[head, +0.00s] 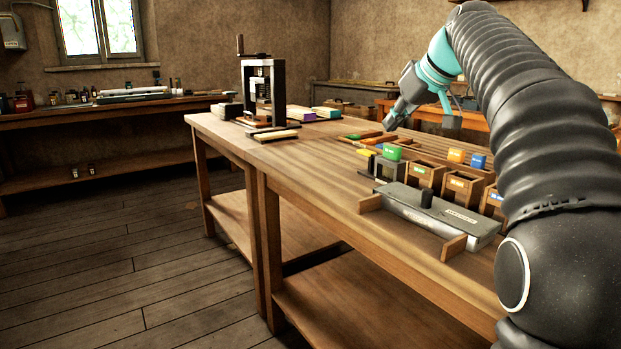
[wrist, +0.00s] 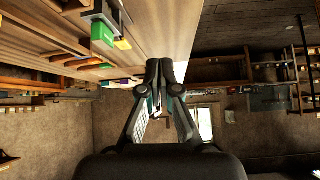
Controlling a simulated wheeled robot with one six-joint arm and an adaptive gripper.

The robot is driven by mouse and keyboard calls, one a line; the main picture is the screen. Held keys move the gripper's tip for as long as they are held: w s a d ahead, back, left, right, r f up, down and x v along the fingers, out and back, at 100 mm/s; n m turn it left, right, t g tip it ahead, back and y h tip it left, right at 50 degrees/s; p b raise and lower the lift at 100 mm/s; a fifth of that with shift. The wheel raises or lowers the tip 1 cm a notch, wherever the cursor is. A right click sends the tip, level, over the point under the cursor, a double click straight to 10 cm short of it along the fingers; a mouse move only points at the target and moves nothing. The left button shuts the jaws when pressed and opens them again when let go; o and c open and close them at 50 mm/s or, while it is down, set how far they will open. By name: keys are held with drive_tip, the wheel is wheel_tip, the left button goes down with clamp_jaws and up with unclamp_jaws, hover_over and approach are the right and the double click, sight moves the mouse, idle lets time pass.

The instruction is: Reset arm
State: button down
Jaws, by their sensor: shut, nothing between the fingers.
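My gripper (head: 390,122) is shut and empty in the head view. It hangs in the air over the workbench (head: 300,152), pointing down and to the left, to the right of the handwheel press. My arm reaches in from the right edge. In the wrist view my gripper (wrist: 161,66) shows with its fingertips together, and the room appears upside down behind it. The dark handwheel press (head: 263,85) stands upright at the far left of the bench, apart from my gripper.
On the near right of the bench are small wooden boxes (head: 462,187), a green block (head: 391,152) and a long grey metal device (head: 438,214). A side bench (head: 110,106) runs along the back wall. The floor at left is clear.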

drive_tip(key=s+a+f+m+g+h, duration=0.1)
drive_tip(key=s+f+m+h, duration=0.3)
drive_tip(key=s+f, duration=2.7)
drive_tip(key=s+m, duration=0.1)
drive_tip(key=s, duration=0.2)
drive_tip(key=shift+s+f+g, duration=0.25)
drive_tip(key=shift+s+g, duration=0.05)
drive_tip(key=shift+s, duration=0.1)
